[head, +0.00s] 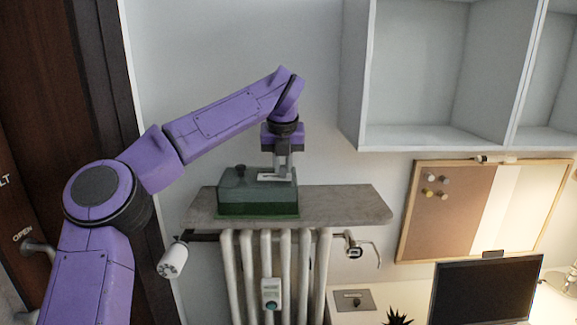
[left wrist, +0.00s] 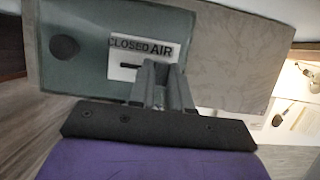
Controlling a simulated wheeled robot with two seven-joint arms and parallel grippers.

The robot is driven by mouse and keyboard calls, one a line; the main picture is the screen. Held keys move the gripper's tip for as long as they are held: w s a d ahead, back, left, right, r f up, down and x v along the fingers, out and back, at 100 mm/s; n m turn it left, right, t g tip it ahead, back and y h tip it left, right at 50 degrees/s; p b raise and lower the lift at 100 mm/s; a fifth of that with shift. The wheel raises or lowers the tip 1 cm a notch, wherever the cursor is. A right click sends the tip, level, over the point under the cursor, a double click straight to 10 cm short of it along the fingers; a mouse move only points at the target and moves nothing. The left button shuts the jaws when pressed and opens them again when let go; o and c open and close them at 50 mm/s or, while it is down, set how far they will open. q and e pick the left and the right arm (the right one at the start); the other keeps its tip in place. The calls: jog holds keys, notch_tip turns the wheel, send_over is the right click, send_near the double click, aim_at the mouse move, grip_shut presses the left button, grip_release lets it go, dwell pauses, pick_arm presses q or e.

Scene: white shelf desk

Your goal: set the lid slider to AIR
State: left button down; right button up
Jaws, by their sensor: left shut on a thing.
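A green box (head: 237,195) with a lid stands on a stone-topped shelf (head: 345,205). It also shows in the left wrist view (left wrist: 90,75). A white label plate (left wrist: 143,46) on its lid reads CLOSED on the left and AIR on the right. A dark slot shows under CLOSED. My left gripper (head: 281,171) points down at the right part of the lid. In the left wrist view its fingers (left wrist: 164,72) are at the plate below AIR, shut on the slider tab, which they hide. My right gripper is out of view.
A round dark knob (head: 240,170) stands at the left of the lid. The shelf top is bare right of the box. A white radiator (head: 265,250) is below. A wall cabinet (head: 425,90), a pinboard (head: 440,200) and a monitor (head: 488,290) are at the right.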

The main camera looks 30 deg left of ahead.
pick_arm(q)
jog(key=shift+d, duration=0.1)
jog(key=c, duration=1)
grip_release()
jog(key=shift+s+a, duration=0.1)
jog(key=shift+a, duration=0.3)
jog(key=shift+c, duration=0.2)
jog(key=shift+d, duration=0.2)
jog(key=shift+d+r, duration=0.1)
jog(key=shift+r, duration=0.2)
jog(key=v, duration=0.9)
jog(key=shift+r, duration=0.45)
jog(key=shift+s, duration=0.15)
